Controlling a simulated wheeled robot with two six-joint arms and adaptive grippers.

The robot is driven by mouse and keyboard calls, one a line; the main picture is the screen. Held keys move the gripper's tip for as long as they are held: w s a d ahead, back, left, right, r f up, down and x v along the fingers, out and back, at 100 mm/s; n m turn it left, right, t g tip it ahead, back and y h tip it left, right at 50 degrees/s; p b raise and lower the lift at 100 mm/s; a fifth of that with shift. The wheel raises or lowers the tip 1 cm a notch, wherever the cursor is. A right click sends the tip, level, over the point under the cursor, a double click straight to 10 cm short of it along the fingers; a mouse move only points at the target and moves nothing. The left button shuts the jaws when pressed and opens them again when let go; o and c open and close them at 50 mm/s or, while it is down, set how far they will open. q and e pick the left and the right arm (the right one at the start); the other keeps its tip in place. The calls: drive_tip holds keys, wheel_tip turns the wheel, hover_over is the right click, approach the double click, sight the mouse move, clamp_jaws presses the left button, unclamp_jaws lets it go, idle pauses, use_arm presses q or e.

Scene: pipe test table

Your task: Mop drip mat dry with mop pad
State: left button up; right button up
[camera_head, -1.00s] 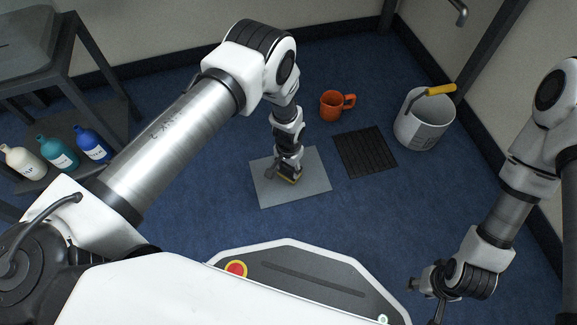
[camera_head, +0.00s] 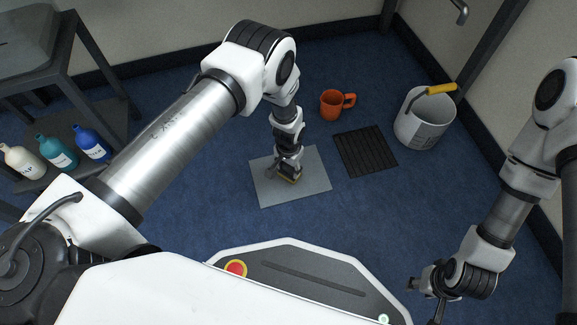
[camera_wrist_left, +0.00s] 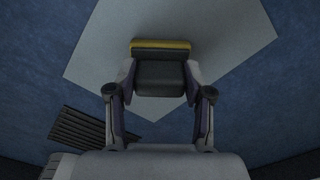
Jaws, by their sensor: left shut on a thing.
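A flat light grey mat (camera_head: 315,185), which I take as the drip mat, lies on the blue floor. My left gripper (camera_head: 287,174) points down over its middle, shut on the mop pad (camera_head: 290,180), a dark block with a yellow edge. The left wrist view shows the pad (camera_wrist_left: 160,75) between both fingers (camera_wrist_left: 160,95), over the grey mat (camera_wrist_left: 225,55). The pad is at or just above the mat; contact cannot be told. No wet patch can be made out. My right gripper (camera_head: 428,294) hangs at the lower right, away from the mat, its fingers partly hidden.
A black ribbed mat (camera_head: 366,152) lies right of the grey mat. An orange mug (camera_head: 331,105) stands behind, and a grey-white bucket (camera_head: 424,124) with a yellow handle stands at the right. Several bottles (camera_head: 58,153) stand on a shelf at left. Floor in front is clear.

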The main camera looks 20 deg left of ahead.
idle(0.3)
use_arm(q)
wheel_tip(320, 180, up, 7)
drive_tip(key=p, duration=0.6)
drive_tip(key=shift+p, duration=0.3)
drive_tip(key=shift+f, duration=0.1)
drive_tip(key=shift+s, duration=0.1)
idle(1.0)
